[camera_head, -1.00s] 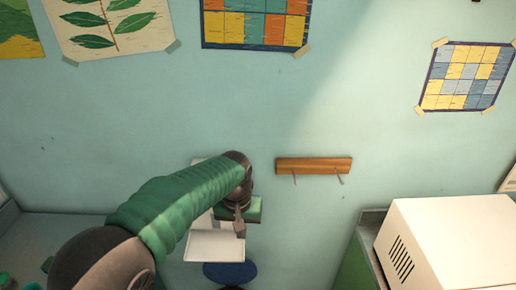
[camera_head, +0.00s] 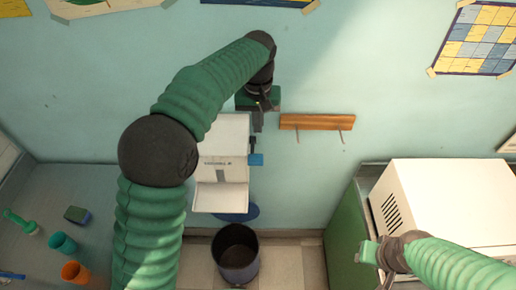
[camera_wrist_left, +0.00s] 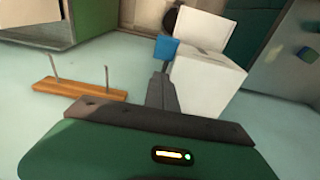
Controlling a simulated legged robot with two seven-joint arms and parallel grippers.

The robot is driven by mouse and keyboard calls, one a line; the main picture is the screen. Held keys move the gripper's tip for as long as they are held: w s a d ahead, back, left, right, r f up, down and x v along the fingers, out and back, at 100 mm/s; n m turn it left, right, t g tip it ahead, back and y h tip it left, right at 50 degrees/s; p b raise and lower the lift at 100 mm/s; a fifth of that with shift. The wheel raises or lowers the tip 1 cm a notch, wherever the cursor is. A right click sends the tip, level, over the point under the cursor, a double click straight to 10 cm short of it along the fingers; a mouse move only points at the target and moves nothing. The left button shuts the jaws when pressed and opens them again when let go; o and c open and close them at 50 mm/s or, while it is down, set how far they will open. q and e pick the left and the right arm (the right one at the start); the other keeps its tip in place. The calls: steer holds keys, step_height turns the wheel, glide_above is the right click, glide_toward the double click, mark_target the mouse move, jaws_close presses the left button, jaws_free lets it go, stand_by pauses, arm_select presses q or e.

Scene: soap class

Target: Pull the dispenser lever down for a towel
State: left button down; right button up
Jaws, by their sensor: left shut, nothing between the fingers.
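The white towel dispenser (camera_head: 222,140) is on the wall, with a pale tray-like lower front. Its blue lever end (camera_head: 256,160) sticks out on the right side on a dark arm. In the left wrist view the lever end (camera_wrist_left: 167,47) shows beside the white dispenser body (camera_wrist_left: 205,75). My left gripper (camera_head: 258,122) is shut and empty, pointing down above the lever; a small gap seems to separate them. The left wrist view shows its shut fingers (camera_wrist_left: 161,88) pointing at the lever. My right gripper (camera_head: 368,254) is at the lower right; its fingers are unclear.
A wooden peg rail (camera_head: 317,122) is on the wall right of my left gripper. A dark bin (camera_head: 237,258) stands below the dispenser. A white box-shaped appliance (camera_head: 450,205) sits at right. Cups (camera_head: 62,244) stand on the left counter.

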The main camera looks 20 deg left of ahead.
arm_select(q)
steer(key=p, duration=0.2)
glide_above(258, 157)
steer(key=w, duration=0.1)
steer(key=f, duration=0.4)
steer(key=a+f, duration=0.1)
steer(key=shift+w+f, duration=0.1)
steer(key=shift+f, duration=0.3)
steer(key=f, duration=0.1)
steer(key=s+f+p, duration=0.1)
steer(key=f, duration=0.1)
steer(key=shift+s+d+f, duration=0.2)
steer(key=shift+s+d, duration=0.15)
steer(key=shift+s, duration=0.05)
steer(key=shift+s+d+f, duration=0.1)
steer(key=shift+s+f, duration=0.05)
steer(key=shift+f, duration=0.1)
steer(key=shift+d+f, duration=0.1)
steer(key=shift+f, duration=0.15)
steer(key=shift+w+f, duration=0.1)
steer(key=shift+w, duration=0.1)
